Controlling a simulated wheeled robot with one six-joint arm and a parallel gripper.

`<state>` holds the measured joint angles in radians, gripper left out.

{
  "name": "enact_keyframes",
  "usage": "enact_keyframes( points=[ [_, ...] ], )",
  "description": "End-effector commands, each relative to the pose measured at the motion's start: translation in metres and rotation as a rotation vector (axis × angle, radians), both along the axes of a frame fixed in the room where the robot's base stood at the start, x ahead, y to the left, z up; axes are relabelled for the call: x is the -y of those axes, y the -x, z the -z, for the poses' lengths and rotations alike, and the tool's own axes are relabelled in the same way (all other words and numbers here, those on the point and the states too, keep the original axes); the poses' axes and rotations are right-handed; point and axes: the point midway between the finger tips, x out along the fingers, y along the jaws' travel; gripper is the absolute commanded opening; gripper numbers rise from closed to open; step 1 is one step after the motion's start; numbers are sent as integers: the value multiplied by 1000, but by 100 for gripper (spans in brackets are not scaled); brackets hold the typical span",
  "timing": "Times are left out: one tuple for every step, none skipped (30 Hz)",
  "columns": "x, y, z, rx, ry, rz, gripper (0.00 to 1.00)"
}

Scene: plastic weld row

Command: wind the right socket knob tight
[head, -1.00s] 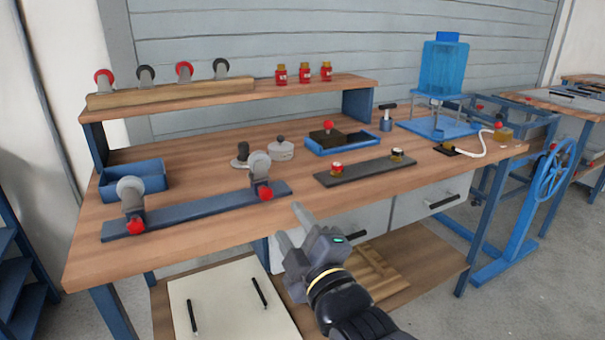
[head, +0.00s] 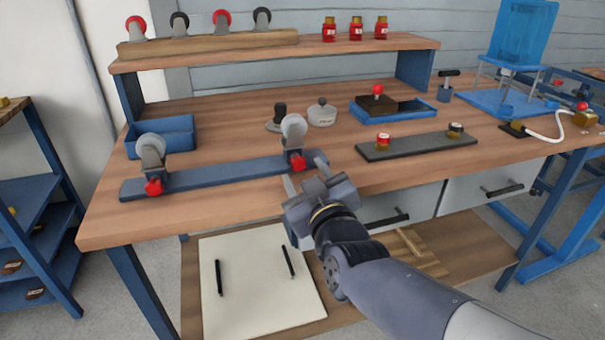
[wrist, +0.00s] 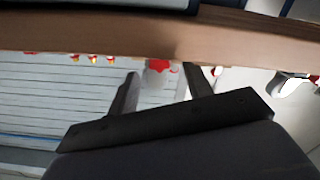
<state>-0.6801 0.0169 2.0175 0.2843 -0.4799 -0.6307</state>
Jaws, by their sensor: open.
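A dark blue rail (head: 225,176) on the bench carries two sockets, each holding a grey caster wheel and bearing a red knob. The right socket knob (head: 298,162) is on the front of the right socket, below its wheel (head: 293,130). The left socket knob (head: 153,187) is at the rail's other end. My gripper (head: 305,174) is open and empty, with its fingers pointing at the right socket knob. In the wrist view the red right knob (wrist: 160,65) appears between the two fingertips; whether they touch it I cannot tell.
The bench's front edge (head: 240,211) runs just by my gripper. A dark plate (head: 415,147) with two small fittings lies to the right. A blue bin (head: 160,137) stands behind the left socket. A shelf (head: 280,50) holds casters and red jars.

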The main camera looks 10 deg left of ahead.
Motion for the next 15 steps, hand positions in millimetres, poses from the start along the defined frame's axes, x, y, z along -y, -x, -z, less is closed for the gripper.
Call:
enact_keyframes(
  points=[
    [-4, -6, 2, -1, 0, 0, 48],
    [-6, -9, 2, -1, 0, 0, 48],
    [-8, -13, 1, 0, 0, 0, 48],
    [-9, -15, 1, -1, 0, 0, 48],
    [-10, -17, 1, -1, 0, 0, 48],
    [-12, -19, 1, -1, 0, 0, 48],
    [-12, -20, 0, 0, 0, 0, 48],
    [-13, -21, 0, 0, 0, 0, 48],
    [-13, -22, 0, 0, 0, 0, 48],
    [-13, -22, 0, 0, 0, 0, 48],
    [-14, -22, 0, 0, 0, 0, 48],
    [-14, -22, 0, 0, 0, 0, 48],
    [-14, -22, 0, 0, 0, 0, 48],
    [-14, -22, 0, 0, 0, 0, 48],
    [-14, -22, 0, 0, 0, 0, 48]
  ],
)
